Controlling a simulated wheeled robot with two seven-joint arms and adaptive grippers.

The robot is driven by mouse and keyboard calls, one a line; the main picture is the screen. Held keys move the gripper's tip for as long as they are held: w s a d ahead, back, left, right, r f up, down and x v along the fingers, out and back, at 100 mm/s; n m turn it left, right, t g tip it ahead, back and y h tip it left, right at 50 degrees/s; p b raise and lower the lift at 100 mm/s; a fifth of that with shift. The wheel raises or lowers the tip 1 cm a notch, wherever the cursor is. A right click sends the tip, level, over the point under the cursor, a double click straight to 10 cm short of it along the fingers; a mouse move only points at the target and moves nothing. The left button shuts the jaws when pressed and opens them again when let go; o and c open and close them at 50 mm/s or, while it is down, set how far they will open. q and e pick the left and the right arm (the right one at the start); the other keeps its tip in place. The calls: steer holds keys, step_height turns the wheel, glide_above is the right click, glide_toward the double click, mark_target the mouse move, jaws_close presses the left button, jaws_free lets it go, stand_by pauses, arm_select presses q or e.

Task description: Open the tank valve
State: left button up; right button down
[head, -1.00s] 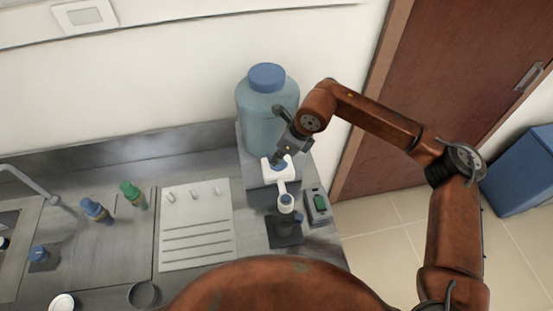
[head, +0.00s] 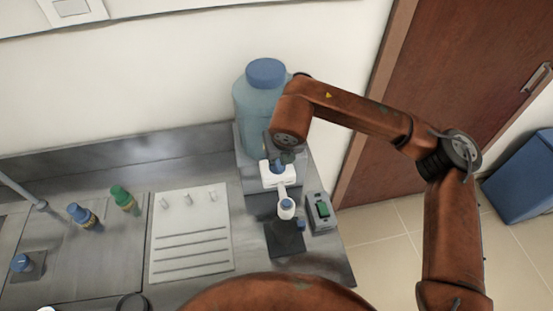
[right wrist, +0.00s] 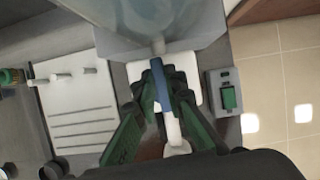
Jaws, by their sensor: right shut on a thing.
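The tank (head: 258,112) is a pale blue translucent bottle with a blue cap, standing at the back right of the counter. At its foot is a white tap body (head: 270,181) with a blue valve handle (right wrist: 159,84). A white spout (right wrist: 172,128) runs from it. My right gripper (right wrist: 160,97), with green fingers in the right wrist view, is shut on the blue handle, one finger on each side. In the head view my wrist hides most of this grip (head: 281,159). My left gripper is out of view.
A small box with a green switch (head: 321,209) stands right of the spout. A dark plate (head: 283,240) lies below the spout. A white grooved board (head: 190,235) and blue-capped and green-capped bottles (head: 122,199) are to the left.

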steer(key=shift+m, duration=0.5)
steer(key=c, duration=2.3)
jaws_free()
steer(key=shift+o, duration=0.2)
steer(key=a+v, duration=0.1)
steer(key=v, duration=1.1)
steer(key=shift+d, duration=0.3)
